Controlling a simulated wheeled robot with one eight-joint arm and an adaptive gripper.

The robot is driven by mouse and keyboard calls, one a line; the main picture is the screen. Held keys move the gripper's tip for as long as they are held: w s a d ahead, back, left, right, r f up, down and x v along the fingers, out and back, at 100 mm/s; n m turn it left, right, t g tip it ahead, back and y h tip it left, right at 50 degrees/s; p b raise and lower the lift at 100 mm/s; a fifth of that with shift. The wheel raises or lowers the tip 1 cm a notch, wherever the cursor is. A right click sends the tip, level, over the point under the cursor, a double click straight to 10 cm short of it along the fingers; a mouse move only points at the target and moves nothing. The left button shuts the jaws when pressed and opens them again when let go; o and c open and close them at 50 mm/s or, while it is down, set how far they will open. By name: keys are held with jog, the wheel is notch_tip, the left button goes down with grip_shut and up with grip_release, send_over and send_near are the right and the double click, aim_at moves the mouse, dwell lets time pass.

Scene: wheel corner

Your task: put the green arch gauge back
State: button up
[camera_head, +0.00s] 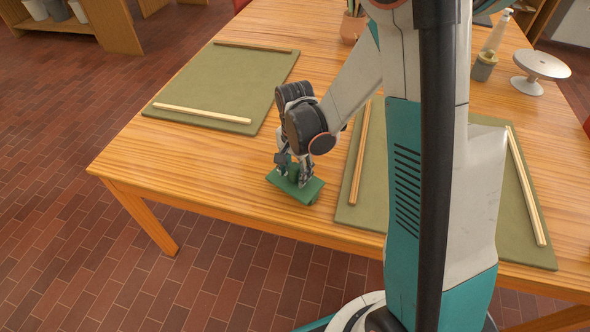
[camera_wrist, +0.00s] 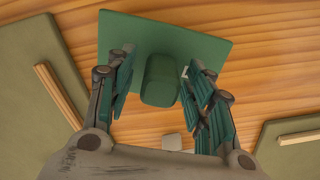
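The green piece I take for the arch gauge (camera_head: 312,190) is a flat plate near the table's front edge, with an upright rounded green block on it. In the wrist view the plate (camera_wrist: 215,48) lies ahead of the fingers and the block (camera_wrist: 160,82) stands between them. No arch outline can be made out. My gripper (camera_head: 293,180) is over it, pointing down. In the wrist view my gripper (camera_wrist: 158,72) is open, a finger on each side of the block, with a narrow gap visible at the left finger.
An olive mat (camera_head: 235,75) with two wooden strips lies to the left. Another mat (camera_head: 380,185) with strips lies to the right, partly behind my arm. A plant pot (camera_head: 352,27), a small cup (camera_head: 484,66) and a round pale stand (camera_head: 541,64) are farther back.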

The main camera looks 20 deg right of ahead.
jog(key=shift+r, duration=0.1)
notch_tip(320, 180, up, 12)
jog(key=p, duration=0.5)
jog(key=s+r+n+t, duration=0.7)
jog(key=s+r+n, duration=0.4)
jog(key=s+r, duration=0.4)
jog(key=shift+n, duration=0.4)
dwell(0.6)
